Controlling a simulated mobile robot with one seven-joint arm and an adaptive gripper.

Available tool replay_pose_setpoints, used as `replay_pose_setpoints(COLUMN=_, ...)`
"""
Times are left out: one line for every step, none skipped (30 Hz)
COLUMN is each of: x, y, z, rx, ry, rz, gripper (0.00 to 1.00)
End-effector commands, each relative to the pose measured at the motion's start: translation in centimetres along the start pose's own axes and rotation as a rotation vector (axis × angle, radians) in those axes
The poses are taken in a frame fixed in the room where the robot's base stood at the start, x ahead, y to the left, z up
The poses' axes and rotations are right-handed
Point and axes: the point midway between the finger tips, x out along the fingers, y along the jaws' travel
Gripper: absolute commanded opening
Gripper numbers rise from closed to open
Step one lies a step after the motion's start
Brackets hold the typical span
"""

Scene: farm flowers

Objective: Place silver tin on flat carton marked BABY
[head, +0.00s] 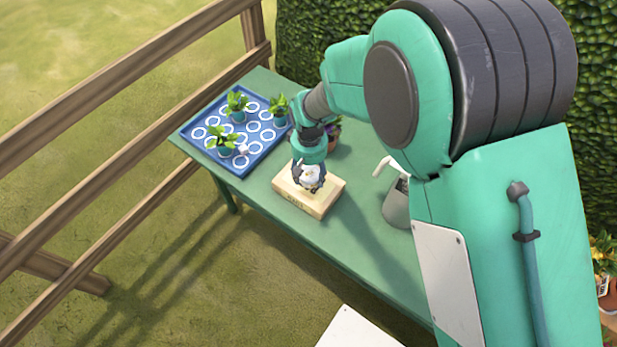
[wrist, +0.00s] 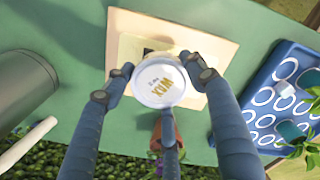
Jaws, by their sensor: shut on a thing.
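The silver tin (head: 311,174) is between the fingers of my gripper (head: 309,181), which is shut on it. In the wrist view the tin (wrist: 158,80) shows a round pale lid with gold letters that seem to read WAX. The flat tan carton (head: 318,206) lies on the green table, directly below my gripper. In the wrist view the carton (wrist: 205,35) shows behind the tin, with a dark patch partly hidden by it. Lettering on the carton's front side is too small to read surely. I cannot tell whether the tin touches the carton.
A blue tray (head: 203,147) with white rings and several potted plants stands at the table's far left end. A grey watering can (head: 397,207) stands to the right of the carton. A small pot with a plant (head: 334,132) is behind my gripper. A wooden fence runs along the left.

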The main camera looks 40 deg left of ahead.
Motion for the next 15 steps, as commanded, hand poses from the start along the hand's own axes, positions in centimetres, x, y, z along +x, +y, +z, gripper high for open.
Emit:
replay_pose_setpoints(x=0.2, y=0.1, z=-0.6, rx=0.0, ry=-0.001, rz=0.0, gripper=0.27)
replay_pose_setpoints(x=0.2, y=0.1, z=-0.8, rx=0.0, ry=-0.001, rz=0.0, gripper=0.27)
replay_pose_setpoints(x=0.2, y=0.1, z=-1.1, rx=0.0, ry=-0.001, rz=0.0, gripper=0.27)
replay_pose_setpoints(x=0.2, y=0.1, z=-1.3, rx=0.0, ry=-0.001, rz=0.0, gripper=0.27)
replay_pose_setpoints(x=0.2, y=0.1, z=-1.4, rx=0.0, ry=0.0, rz=0.0, gripper=0.27)
replay_pose_setpoints(x=0.1, y=0.2, z=-1.6, rx=0.0, ry=0.0, rz=0.0, gripper=0.27)
replay_pose_setpoints(x=0.1, y=0.2, z=-1.6, rx=0.0, ry=0.0, rz=0.0, gripper=0.27)
replay_pose_setpoints(x=0.1, y=0.2, z=-1.6, rx=0.0, ry=0.0, rz=0.0, gripper=0.27)
replay_pose_setpoints(x=0.1, y=0.2, z=-1.6, rx=0.0, ry=0.0, rz=0.0, gripper=0.27)
replay_pose_setpoints(x=0.1, y=0.2, z=-1.6, rx=0.0, ry=0.0, rz=0.0, gripper=0.27)
replay_pose_setpoints(x=0.1, y=0.2, z=-1.6, rx=0.0, ry=0.0, rz=0.0, gripper=0.27)
replay_pose_setpoints(x=0.1, y=0.2, z=-1.6, rx=0.0, ry=0.0, rz=0.0, gripper=0.27)
replay_pose_setpoints(x=0.1, y=0.2, z=-1.6, rx=0.0, ry=0.0, rz=0.0, gripper=0.27)
replay_pose_setpoints(x=0.1, y=0.2, z=-1.6, rx=0.0, ry=0.0, rz=0.0, gripper=0.27)
replay_pose_setpoints(x=0.1, y=0.2, z=-1.6, rx=0.0, ry=0.0, rz=0.0, gripper=0.27)
